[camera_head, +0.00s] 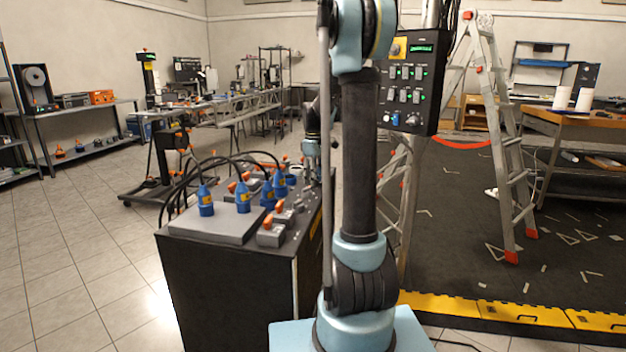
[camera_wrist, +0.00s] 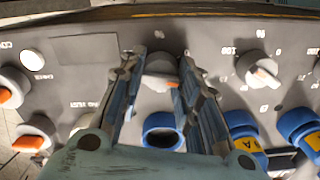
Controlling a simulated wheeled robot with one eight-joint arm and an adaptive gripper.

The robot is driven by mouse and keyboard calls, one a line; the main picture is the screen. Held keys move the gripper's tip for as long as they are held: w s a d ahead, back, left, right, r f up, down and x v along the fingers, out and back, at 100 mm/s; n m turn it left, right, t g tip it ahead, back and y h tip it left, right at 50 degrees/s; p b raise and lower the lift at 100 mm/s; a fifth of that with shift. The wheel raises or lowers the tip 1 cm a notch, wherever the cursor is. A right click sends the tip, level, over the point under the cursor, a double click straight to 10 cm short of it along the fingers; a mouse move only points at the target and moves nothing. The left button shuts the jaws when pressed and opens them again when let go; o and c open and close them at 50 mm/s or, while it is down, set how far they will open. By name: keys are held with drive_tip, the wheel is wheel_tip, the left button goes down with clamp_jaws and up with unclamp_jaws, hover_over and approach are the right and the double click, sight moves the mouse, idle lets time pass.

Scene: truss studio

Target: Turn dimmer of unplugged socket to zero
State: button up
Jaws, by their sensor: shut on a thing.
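In the wrist view my gripper (camera_wrist: 159,64) has its two fingers on either side of a dimmer knob (camera_wrist: 160,82), shut on it. The fingers hide part of the knob and its scale, so its pointer setting is not clear. Just below this knob is a blue socket (camera_wrist: 162,132) with a dark, empty opening and no plug. To the right, another dimmer knob (camera_wrist: 262,72) has a scale, with blue plugs (camera_wrist: 245,140) below it. In the head view the gripper is mostly hidden behind my arm, at the far end of the black console (camera_head: 230,290).
Several blue plugs with black cables (camera_head: 205,200) stand up from the console top. Grey blocks with orange switches (camera_head: 271,235) are near its front. Orange-grey switches (camera_wrist: 34,134) lie left in the wrist view. A ladder (camera_head: 500,140) and a hanging control box (camera_head: 408,85) are to the right.

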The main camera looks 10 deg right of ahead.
drive_tip(key=n, duration=0.4)
drive_tip(key=shift+w+d+n, duration=0.1)
drive_tip(key=shift+n, duration=0.2)
drive_tip(key=n, duration=0.4)
drive_tip(key=shift+n, duration=0.3)
drive_tip(key=o, duration=1.1)
drive_tip(key=shift+r, duration=0.1)
wheel_tip(320, 180, up, 12)
drive_tip(key=shift+f, duration=0.15)
